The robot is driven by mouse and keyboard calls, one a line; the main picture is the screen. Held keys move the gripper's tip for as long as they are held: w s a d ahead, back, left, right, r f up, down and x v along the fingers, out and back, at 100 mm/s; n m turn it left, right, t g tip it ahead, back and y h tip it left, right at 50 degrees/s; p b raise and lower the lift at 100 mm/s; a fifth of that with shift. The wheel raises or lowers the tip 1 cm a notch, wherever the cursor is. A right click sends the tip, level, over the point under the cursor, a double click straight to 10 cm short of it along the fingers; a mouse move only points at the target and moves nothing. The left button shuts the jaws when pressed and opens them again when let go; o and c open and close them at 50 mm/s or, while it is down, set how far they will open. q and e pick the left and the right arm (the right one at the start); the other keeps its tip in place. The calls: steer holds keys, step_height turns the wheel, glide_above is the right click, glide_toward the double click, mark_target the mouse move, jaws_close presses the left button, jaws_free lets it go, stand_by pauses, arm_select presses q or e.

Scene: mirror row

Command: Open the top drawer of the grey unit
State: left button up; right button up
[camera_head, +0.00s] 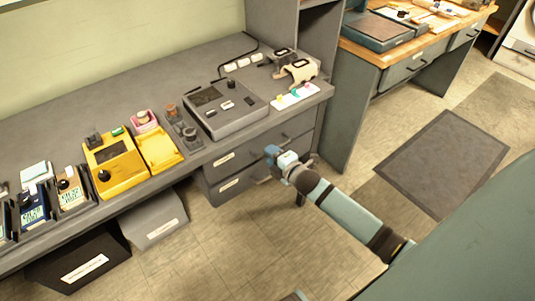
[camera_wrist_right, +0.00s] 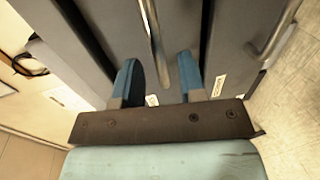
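The grey unit sits under the right end of the grey desk. Its top drawer (camera_head: 246,149) and lower drawer (camera_head: 232,184) both look closed, each with a white label. My right gripper (camera_head: 272,154) is in front of the drawer fronts. The top drawer's bar handle (camera_wrist_right: 152,35) lies just ahead, lined up with the gap; contact does not show. The lower drawer's handle (camera_wrist_right: 270,35) is to the right. My left gripper is not in view.
The desk top (camera_head: 150,80) holds a grey device (camera_head: 225,108), a yellow device (camera_head: 112,160) and a white strip with coloured pieces (camera_head: 294,96). A black bin (camera_head: 80,265) and a grey bin (camera_head: 153,220) stand below. The floor before the drawers is clear. A dark mat (camera_head: 440,160) lies right.

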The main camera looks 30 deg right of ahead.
steer(key=shift+x, duration=1.1)
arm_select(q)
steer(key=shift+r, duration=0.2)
arm_select(e)
steer(key=shift+w, duration=0.3)
jaws_close()
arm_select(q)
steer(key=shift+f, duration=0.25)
arm_select(e)
steer(key=shift+s, duration=0.1)
